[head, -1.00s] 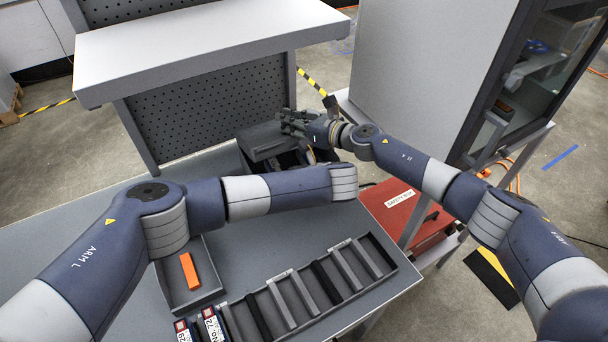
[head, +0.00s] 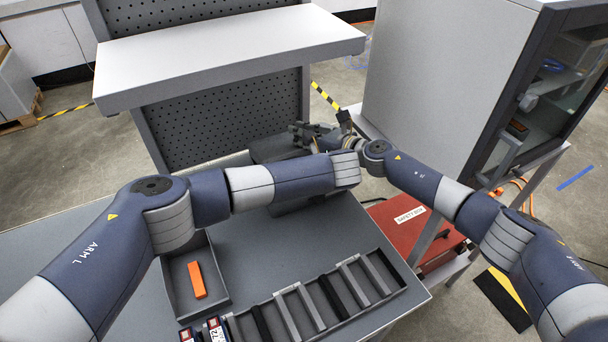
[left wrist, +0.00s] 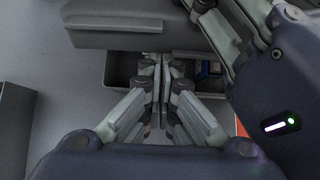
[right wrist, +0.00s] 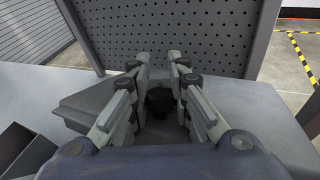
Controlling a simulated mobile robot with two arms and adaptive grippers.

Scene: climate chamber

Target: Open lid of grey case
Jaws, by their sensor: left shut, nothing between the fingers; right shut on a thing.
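The grey case (head: 272,150) stands at the back of the workbench against the pegboard, mostly hidden by my arms in the head view. In the left wrist view its lid (left wrist: 110,30) sits above a dark open interior (left wrist: 122,70) with something blue inside, so a gap shows. My right gripper (head: 299,130) is at the lid; in the right wrist view it is closed around a dark knob (right wrist: 158,100) above the grey lid surface (right wrist: 82,108). My left gripper (left wrist: 162,64) is shut and empty, its fingertips over the case opening; my left arm hides it in the head view.
A grey tray with an orange block (head: 196,280) and a slotted rack (head: 330,300) lie at the front of the bench. A shelf (head: 230,50) overhangs behind the case. A red safety box (head: 415,235) and a glass-door chamber (head: 450,90) are to the right.

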